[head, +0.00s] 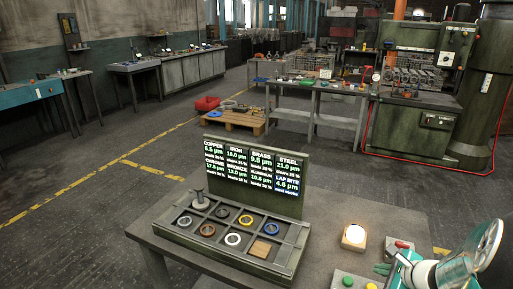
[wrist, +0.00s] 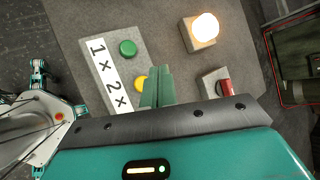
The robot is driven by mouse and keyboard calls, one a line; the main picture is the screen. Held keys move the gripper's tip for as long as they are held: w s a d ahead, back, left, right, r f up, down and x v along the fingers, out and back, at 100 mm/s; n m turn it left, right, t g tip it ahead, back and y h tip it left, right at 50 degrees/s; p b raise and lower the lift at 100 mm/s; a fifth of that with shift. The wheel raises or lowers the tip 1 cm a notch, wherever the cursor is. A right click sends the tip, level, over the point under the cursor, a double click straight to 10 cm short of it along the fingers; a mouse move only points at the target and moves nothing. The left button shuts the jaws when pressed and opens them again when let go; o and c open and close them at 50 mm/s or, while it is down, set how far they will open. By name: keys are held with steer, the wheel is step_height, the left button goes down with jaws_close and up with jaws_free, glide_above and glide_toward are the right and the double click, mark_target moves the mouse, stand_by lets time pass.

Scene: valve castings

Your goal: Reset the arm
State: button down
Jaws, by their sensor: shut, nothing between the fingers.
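My gripper (wrist: 158,72) shows in the wrist view with its green fingers together and nothing between them. It hangs over a grey button plate (wrist: 97,48) with a green button (wrist: 127,48) and a yellow button (wrist: 140,82), which the fingers partly cover. The plate carries a label reading 1× and 2×. In the head view my gripper (head: 382,268) is at the lower right, at the table's front. Whether the fingers touch the plate I cannot tell.
A lit lamp (head: 354,235) and a block with a red switch (head: 402,244) stand near my gripper. A sorting tray (head: 284,268) with several rings and a readout board (head: 300,205) stands left on the table (head: 328,200). Benches and machines stand behind.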

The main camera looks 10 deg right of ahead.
steer(key=a+r+n+g+y, duration=0.1)
steer(key=a+r+n+g, duration=0.1)
steer(key=a+r+n, duration=0.5)
steer(key=a+r+n+g+y, duration=0.15)
steer(key=a+n, duration=0.35)
steer(key=a, duration=0.6)
steer(key=s+a+r+n+h, duration=0.3)
steer(key=s+a+r+n, duration=0.5)
steer(key=n, duration=0.5)
steer(key=shift+s+a+r+h, duration=0.2)
steer(key=shift+s+a+h, duration=0.2)
steer(key=shift+s, duration=0.45)
